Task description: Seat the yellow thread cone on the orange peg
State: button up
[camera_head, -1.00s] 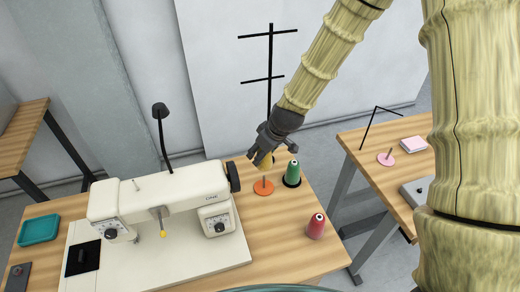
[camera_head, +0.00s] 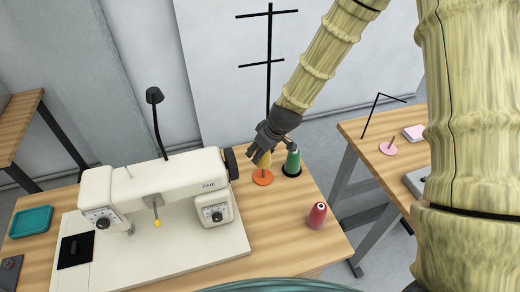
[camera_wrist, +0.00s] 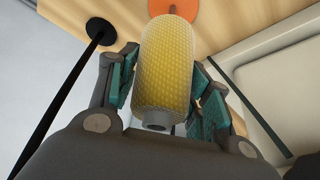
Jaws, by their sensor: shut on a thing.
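The yellow thread cone (camera_wrist: 166,65) is between the teal finger pads of my gripper (camera_wrist: 162,90) in the wrist view, and the gripper is shut on it. In the head view the cone (camera_head: 264,159) is mostly hidden by my gripper (camera_head: 265,150). The orange peg's round base (camera_head: 262,177) lies on the table just below the cone. In the wrist view the orange base (camera_wrist: 178,8) shows beyond the cone's far end. A thin stem shows above the base in the head view. I cannot tell whether the cone is around the peg or only above it.
A green cone (camera_head: 292,163) stands on a black base just right of my gripper. A red cone (camera_head: 317,215) stands nearer the front. The white sewing machine (camera_head: 160,190) is close on the left. A black thread stand (camera_head: 269,60) rises behind.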

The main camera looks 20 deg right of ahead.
aim_at(269, 153)
jog(key=shift+f+b, duration=2.1)
jog(key=shift+f, duration=1.25)
jog(key=o, duration=1.2)
jog(key=shift+r, duration=0.1)
jog(key=shift+v, duration=5.9)
jog(key=shift+d, duration=0.1)
